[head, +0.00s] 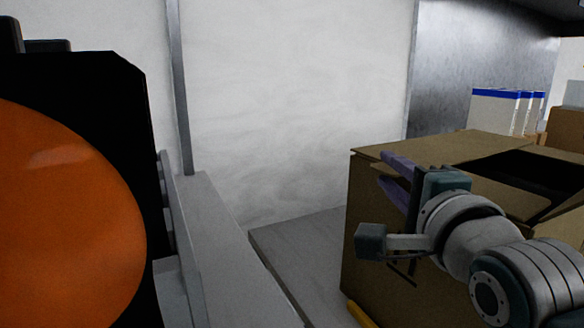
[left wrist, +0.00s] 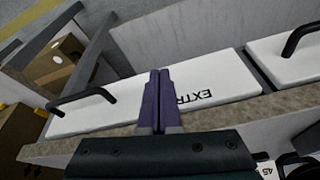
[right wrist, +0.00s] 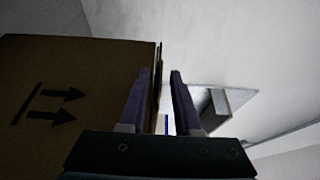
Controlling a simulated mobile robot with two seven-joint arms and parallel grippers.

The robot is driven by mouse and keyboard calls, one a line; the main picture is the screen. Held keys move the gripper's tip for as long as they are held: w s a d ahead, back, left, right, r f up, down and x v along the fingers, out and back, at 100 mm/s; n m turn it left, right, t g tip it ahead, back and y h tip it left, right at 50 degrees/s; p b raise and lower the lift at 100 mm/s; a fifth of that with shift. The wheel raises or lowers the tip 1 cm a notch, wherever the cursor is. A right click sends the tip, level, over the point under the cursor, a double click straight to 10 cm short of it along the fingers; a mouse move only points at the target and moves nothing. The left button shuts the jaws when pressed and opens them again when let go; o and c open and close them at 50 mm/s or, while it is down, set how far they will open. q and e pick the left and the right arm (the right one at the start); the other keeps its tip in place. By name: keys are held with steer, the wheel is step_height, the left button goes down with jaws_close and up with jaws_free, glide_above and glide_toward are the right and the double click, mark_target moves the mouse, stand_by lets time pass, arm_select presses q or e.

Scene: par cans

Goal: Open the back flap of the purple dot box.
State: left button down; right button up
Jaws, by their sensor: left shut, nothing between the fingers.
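A brown cardboard box (head: 365,220) stands at the right in the head view, with flaps around a dark opening in its top. No purple dot shows on it. My right gripper (head: 388,172) is at the box's upper left edge. In the right wrist view the gripper (right wrist: 160,75) is open, and a thin cardboard edge (right wrist: 159,58) shows between its fingers, close to the left one. I cannot tell whether they touch. The box side (right wrist: 85,75) carries two black arrows. My left gripper (left wrist: 158,75) is shut and empty, above white panels; the head view does not show it.
White panels (left wrist: 225,80) with black handles lie below my left gripper, one lettered "EXTR". Another carton (left wrist: 55,65) shows at the upper left there. White cartons with blue tops (head: 492,110) stand behind the box. A large orange rounded thing (head: 65,210) fills the head view's left.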

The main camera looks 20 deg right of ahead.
jaws_close()
stand_by(1.2)
